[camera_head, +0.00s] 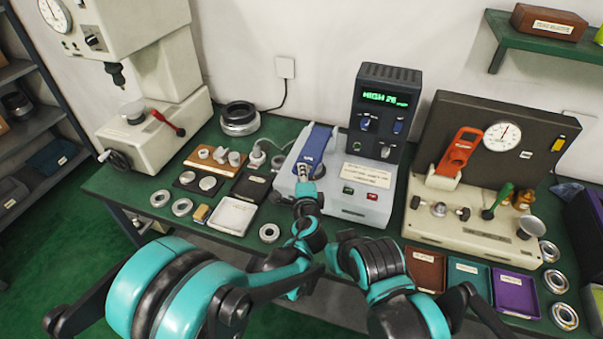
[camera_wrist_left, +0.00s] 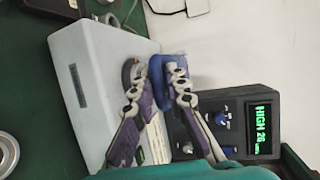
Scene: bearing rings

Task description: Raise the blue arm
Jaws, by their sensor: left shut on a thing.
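The blue arm (camera_head: 316,142) is on the pale grey bench device (camera_head: 358,203), just left of its dark display column. It slopes, with its far end higher in the picture and its near end at my gripper. My left gripper (camera_head: 306,176) is shut on this near end. In the left wrist view, the blue arm (camera_wrist_left: 172,60) shows beyond and between the fingertips of the left gripper (camera_wrist_left: 156,72). The fingers hide part of it. My right arm comes in at the lower right, but its gripper does not show.
The display column (camera_head: 385,110) reads "HIGH 26". A device with an orange arm (camera_head: 460,150) stands to the right, a press (camera_head: 155,110) to the left. Trays, including a white one (camera_head: 232,215), and several metal rings (camera_head: 269,233) lie near the table's front edge.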

